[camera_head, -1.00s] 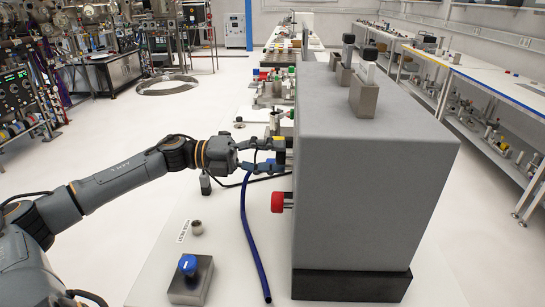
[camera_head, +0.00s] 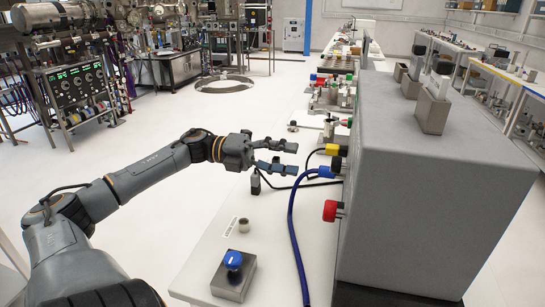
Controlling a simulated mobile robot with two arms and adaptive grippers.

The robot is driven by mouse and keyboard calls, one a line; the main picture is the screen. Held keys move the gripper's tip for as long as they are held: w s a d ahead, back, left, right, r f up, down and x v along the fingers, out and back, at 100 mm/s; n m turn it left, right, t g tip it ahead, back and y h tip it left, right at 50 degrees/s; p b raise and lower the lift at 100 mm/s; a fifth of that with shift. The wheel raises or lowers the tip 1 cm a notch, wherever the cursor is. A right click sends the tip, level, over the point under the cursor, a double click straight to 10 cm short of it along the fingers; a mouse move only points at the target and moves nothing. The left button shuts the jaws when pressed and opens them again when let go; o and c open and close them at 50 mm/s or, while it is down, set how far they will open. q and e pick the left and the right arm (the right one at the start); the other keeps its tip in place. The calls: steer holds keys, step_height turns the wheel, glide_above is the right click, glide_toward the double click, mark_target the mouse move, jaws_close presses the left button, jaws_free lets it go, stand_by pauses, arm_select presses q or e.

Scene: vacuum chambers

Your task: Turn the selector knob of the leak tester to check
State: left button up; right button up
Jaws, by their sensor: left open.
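The large grey box (camera_head: 430,170), which looks like the leak tester, stands at the right of the bench. Its front faces left and is seen at a steep angle, so knob markings cannot be read. From that face stick out a yellow part (camera_head: 332,149), a dark knob-like part (camera_head: 337,164), a blue hose end (camera_head: 326,172) and a red knob (camera_head: 331,210). I cannot tell for sure which is the selector knob. My left gripper (camera_head: 290,158) is open and empty, left of the yellow and blue parts, with a gap between. My right gripper is not in view.
A blue hose (camera_head: 291,235) hangs down across the white bench (camera_head: 205,262).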

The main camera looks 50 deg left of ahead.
arm_select(q)
steer(key=shift+v, duration=1.55)
